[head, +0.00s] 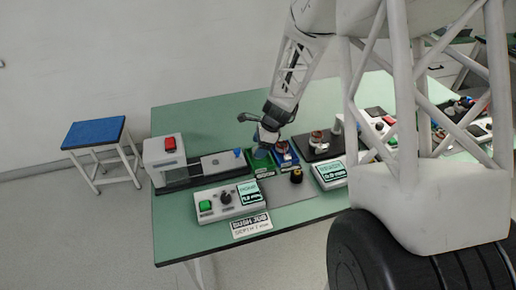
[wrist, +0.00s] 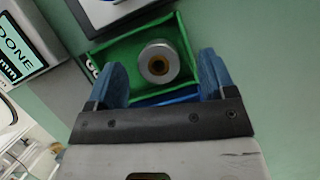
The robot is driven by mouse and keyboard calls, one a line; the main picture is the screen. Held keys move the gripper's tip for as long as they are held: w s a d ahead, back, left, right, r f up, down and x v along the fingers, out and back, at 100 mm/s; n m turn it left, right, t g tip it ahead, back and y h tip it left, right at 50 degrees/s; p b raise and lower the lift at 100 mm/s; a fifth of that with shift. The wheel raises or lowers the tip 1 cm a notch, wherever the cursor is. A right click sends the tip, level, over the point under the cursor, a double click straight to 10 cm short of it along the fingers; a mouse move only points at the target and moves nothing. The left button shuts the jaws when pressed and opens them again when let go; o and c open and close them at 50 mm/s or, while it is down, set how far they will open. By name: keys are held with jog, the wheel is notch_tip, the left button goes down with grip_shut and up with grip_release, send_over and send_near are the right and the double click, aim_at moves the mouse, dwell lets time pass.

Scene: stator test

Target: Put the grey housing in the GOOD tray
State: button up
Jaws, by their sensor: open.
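The grey housing (wrist: 158,62) is a round grey ring with a brownish inside and a dark centre hole. In the wrist view it sits inside the green tray (wrist: 184,27), whose white lettering is mostly cut off. My gripper (wrist: 160,72) has blue fingers, spread wide on either side of the housing with gaps between. In the head view my gripper (head: 262,147) is over the green tray (head: 262,171) and hides most of the housing.
A blue tray (head: 291,163) with a copper-coloured part (head: 282,147) in it stands right beside the green tray. A tester with a display (head: 228,198) is in front to the left. A black-and-yellow knob (head: 296,176) stands nearby. The table's back left (head: 200,117) is clear.

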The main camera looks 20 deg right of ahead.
jog(key=v, duration=0.6)
jog(key=shift+r, duration=0.3)
jog(key=shift+s, duration=0.2)
dwell(0.4)
jog(key=s+a+r+n+h, duration=0.1)
jog(key=s+a+r+n, duration=0.2)
jog(key=s+r+n, duration=0.35)
jog(key=s+a+r+n+h, duration=0.1)
jog(key=s+a+r+n, duration=0.25)
jog(key=s+r, duration=0.55)
jog(key=s+r+n+h, duration=0.1)
jog(key=s+r+n, duration=0.2)
jog(key=s+n, duration=0.2)
jog(key=s+r+n+t+h, duration=0.1)
jog(key=s+r+n, duration=0.2)
jog(key=s, duration=0.9)
jog(key=shift+s+a+n+t+h, duration=0.2)
jog(key=shift+s+n+t+h, duration=0.15)
jog(key=shift+n, duration=0.75)
